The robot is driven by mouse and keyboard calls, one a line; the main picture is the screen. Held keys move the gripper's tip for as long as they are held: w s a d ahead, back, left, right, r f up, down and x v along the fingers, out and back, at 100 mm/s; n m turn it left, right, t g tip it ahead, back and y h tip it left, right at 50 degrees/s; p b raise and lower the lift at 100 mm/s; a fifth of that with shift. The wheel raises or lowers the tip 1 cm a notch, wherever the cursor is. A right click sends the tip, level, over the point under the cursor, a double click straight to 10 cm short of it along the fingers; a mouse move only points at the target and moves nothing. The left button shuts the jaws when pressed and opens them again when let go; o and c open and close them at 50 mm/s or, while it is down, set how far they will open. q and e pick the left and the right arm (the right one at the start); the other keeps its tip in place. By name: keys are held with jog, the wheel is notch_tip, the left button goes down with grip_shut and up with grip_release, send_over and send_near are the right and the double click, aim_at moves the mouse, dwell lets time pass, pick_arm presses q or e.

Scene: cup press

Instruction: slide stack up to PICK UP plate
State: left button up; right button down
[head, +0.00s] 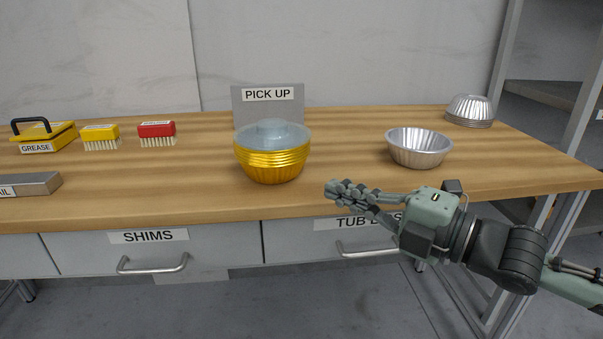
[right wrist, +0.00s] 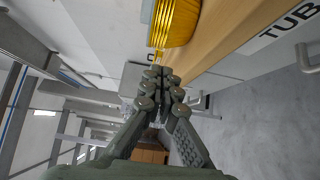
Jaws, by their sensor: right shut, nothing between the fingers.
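A stack of gold fluted cups (head: 270,167) with a translucent grey-blue piece (head: 271,133) on top stands on the wooden table, just in front of the grey upright PICK UP plate (head: 240,100). From this angle I cannot tell whether the stack touches the plate. My right gripper (head: 333,190) is shut and empty, to the right of the stack and near the table's front edge, apart from the stack. In the right wrist view the gripper's fingertips (right wrist: 159,76) are together, and the gold stack (right wrist: 176,22) shows beyond them at the top. My left gripper is not in view.
A silver fluted tin (head: 418,148) stands to the right on the table (head: 350,130), with stacked silver tins (head: 470,110) at the back right. A red brush (head: 157,130), a yellow brush (head: 99,134) and a yellow GREASE box (head: 45,136) sit at the left. Drawers with handles lie below.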

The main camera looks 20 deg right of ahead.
aim_at(285, 161)
jog(key=w, duration=0.3)
jog(key=w+a, duration=0.1)
jog(key=w, duration=0.2)
jog(key=w+a, duration=0.1)
jog(key=w, duration=0.2)
jog(key=shift+w+a, duration=0.25)
jog(key=shift+w, duration=0.35)
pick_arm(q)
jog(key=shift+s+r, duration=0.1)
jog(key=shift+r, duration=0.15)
pick_arm(e)
jog(key=shift+d, duration=0.1)
